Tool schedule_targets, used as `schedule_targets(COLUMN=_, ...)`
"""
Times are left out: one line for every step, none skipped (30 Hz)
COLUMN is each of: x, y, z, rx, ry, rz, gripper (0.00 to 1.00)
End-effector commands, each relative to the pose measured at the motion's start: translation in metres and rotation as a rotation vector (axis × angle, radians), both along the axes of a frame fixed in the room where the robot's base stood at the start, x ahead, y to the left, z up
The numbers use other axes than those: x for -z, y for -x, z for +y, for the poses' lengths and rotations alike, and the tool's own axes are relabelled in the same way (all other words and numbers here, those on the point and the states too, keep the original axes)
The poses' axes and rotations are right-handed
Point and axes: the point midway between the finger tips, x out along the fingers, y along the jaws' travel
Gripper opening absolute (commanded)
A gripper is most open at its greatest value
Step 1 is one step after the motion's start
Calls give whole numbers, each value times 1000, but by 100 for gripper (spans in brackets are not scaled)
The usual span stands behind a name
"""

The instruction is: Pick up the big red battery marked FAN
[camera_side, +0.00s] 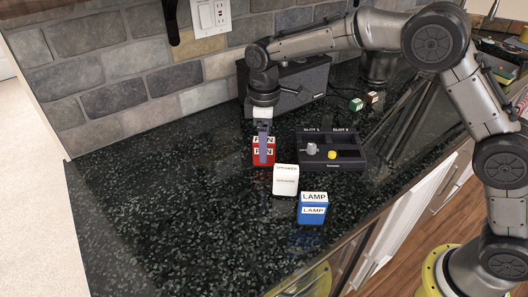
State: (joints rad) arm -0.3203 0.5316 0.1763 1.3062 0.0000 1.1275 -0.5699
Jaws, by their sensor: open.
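The red battery (257,158) marked FAN stands upright on the dark speckled counter, in the middle of the picture. My gripper (264,150) points straight down at it from above. The near finger hangs in front of the battery's labelled face and covers part of the lettering. The far finger is hidden, so I cannot tell whether the fingers touch the battery. The gripper is open.
A white block (285,181) marked SPEAKER and a blue block (313,209) marked LAMP stand nearer the camera. A black slotted box (347,163) lies to the right. A dark speaker box (312,82) stands behind. The counter's left side (150,200) is clear.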

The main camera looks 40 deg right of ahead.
Motion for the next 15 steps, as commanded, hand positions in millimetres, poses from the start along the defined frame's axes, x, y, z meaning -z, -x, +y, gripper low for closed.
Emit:
schedule_targets(x=0, y=0, z=0, rx=0, ry=0, rz=0, gripper=70)
schedule_targets(x=0, y=0, z=0, rx=0, ry=0, rz=0, gripper=70)
schedule_targets(x=0, y=0, z=0, rx=0, ry=0, rz=0, gripper=63)
schedule_targets(x=0, y=0, z=0, rx=0, ry=0, rz=0, gripper=57)
schedule_targets(x=0, y=0, z=0, rx=0, ry=0, rz=0, gripper=52)
schedule_targets(x=0, y=0, z=0, rx=0, ry=0, rz=0, gripper=45)
schedule_targets(x=-1, y=0, z=0, rx=0, ry=0, rz=0, gripper=39)
schedule_targets(x=-1, y=0, z=0, rx=0, ry=0, rz=0, gripper=34)
schedule_targets(x=-1, y=0, z=0, rx=0, ry=0, rz=0, gripper=27)
schedule_targets(x=-1, y=0, z=0, rx=0, ry=0, rz=0, gripper=21)
schedule_targets(x=-1, y=0, z=0, rx=0, ry=0, rz=0, gripper=16)
schedule_targets(x=-1, y=0, z=0, rx=0, ry=0, rz=0, gripper=9)
schedule_targets(x=-1, y=0, z=0, rx=0, ry=0, rz=0, gripper=3)
schedule_targets(x=-1, y=0, z=0, rx=0, ry=0, rz=0, gripper=0)
schedule_targets(x=-1, y=0, z=0, rx=0, ry=0, rz=0, gripper=0)
